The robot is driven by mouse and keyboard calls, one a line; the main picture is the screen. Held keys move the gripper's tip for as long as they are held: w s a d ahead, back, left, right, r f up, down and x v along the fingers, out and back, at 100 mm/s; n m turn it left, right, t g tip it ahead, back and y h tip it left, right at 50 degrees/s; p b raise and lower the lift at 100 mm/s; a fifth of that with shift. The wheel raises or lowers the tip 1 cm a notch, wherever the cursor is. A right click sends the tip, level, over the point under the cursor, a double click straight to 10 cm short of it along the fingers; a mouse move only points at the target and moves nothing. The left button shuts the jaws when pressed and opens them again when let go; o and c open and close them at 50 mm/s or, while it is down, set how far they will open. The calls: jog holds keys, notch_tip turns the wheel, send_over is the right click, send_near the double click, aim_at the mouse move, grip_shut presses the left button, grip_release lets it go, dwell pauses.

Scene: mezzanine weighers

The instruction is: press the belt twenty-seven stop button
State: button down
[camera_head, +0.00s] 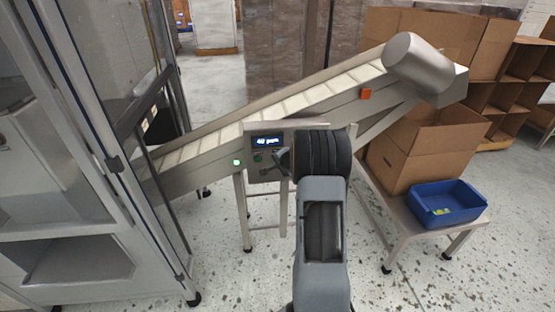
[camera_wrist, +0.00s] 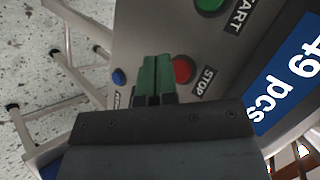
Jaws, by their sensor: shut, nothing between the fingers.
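The red button (camera_wrist: 183,70) labelled STOP sits on a grey control panel (camera_wrist: 150,25) in the wrist view. My gripper (camera_wrist: 156,60) is shut and empty, its green-tipped fingers just left of the red button and overlapping its left edge. I cannot tell whether the fingers touch the panel. In the head view my gripper (camera_head: 279,158) is in front of the control panel (camera_head: 258,177) on the conveyor's side, and the red button is hidden behind my arm. No belt number is readable.
A green START button (camera_wrist: 209,4), a blue button (camera_wrist: 119,76) and a "49 pcs" display (camera_wrist: 292,85) share the panel. The inclined conveyor (camera_head: 215,142) runs behind. A blue bin (camera_head: 470,197) stands on a low table at right; a glazed cabinet (camera_head: 70,245) is at left.

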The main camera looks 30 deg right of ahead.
jog(key=shift+w+d, duration=0.4)
jog(key=shift+w, duration=0.35)
dwell(0.9)
jog(key=shift+s, duration=0.1)
dwell(0.3)
jog(key=shift+s+a+b, duration=0.4)
jog(key=shift+s+b, duration=0.25)
jog(key=shift+b, duration=0.2)
jog(key=shift+s, duration=0.1)
jog(key=shift+s+a+b, duration=0.35)
jog(key=shift+s+b, duration=0.3)
jog(key=shift+s, duration=0.1)
jog(key=shift+s+a+b, duration=0.4)
jog(key=shift+s+b, duration=0.2)
jog(key=shift+s, duration=0.1)
jog(key=shift+s+a+b, duration=0.35)
jog(key=shift+s+b, duration=0.3)
jog(key=shift+s, duration=0.1)
